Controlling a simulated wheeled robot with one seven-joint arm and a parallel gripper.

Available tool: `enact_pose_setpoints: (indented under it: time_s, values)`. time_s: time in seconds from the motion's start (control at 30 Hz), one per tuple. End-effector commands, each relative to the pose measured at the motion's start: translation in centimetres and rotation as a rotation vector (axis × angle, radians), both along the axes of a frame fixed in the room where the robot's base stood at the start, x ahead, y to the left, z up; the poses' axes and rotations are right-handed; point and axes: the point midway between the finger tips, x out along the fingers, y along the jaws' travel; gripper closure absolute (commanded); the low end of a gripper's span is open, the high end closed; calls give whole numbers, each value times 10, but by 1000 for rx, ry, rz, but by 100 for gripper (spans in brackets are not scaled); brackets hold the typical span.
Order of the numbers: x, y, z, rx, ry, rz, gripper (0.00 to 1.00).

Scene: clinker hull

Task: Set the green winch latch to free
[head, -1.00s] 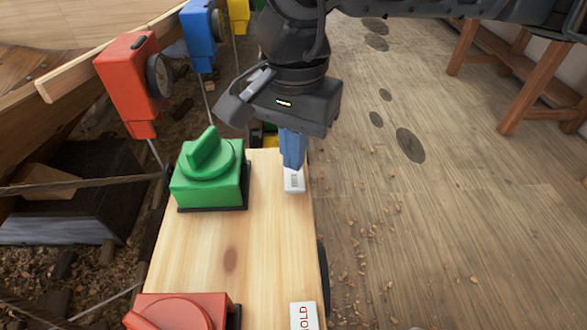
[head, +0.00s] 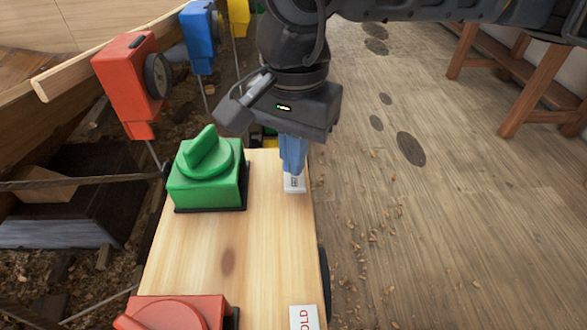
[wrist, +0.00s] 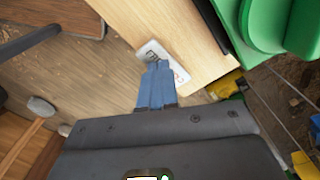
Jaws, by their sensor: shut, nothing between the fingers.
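The green winch latch (head: 205,180) is a square green block with a round dial and a raised grip bar, on the wooden bench top (head: 235,250). Its edge also shows at the upper right of the wrist view (wrist: 285,25). My gripper (head: 293,172) points down to the right of the latch, apart from it, with its blue fingers shut and empty. The fingertips are over a small white label plate (head: 294,186) near the bench's right edge. In the wrist view the fingers (wrist: 158,68) cover part of the label plate (wrist: 153,50), so its wording cannot be read.
Red (head: 130,85), blue (head: 203,35) and yellow units stand at the back left by the hull. The floor on the right is open up to a wooden trestle (head: 530,90).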

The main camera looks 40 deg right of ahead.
Motion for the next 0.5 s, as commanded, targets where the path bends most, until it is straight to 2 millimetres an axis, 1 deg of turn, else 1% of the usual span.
enact_pose_setpoints:
  time_s: [0.5]
  values:
    - [0,0,-6,0,0,0,100]
